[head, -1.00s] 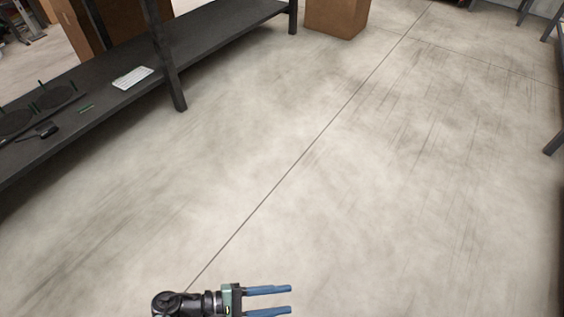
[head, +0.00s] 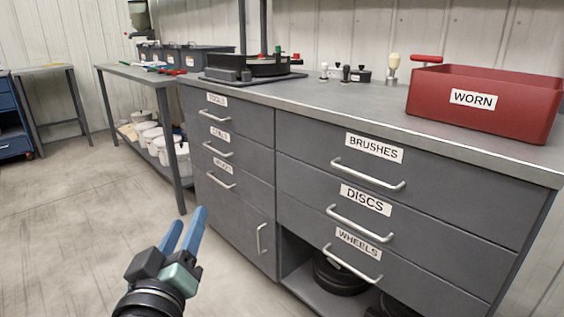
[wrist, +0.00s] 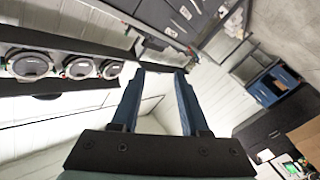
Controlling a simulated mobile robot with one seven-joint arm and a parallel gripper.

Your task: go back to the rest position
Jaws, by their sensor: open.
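My gripper (head: 184,232) shows at the lower left of the head view, in front of a grey drawer cabinet (head: 262,185). Its two blue fingers point up and stand apart, with nothing between them. In the wrist view my gripper (wrist: 158,88) is also open and empty, with a gap between the fingers. The fingers appear clear of the cabinet, over the floor.
The cabinet has drawers labelled BRUSHES, DISCS and WHEELS, all shut. A red WORN bin (head: 490,105) and a black device (head: 250,67) stand on top. A side table (head: 135,75) with white buckets (head: 150,140) beneath stands left. Floor (head: 60,225) at left is clear.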

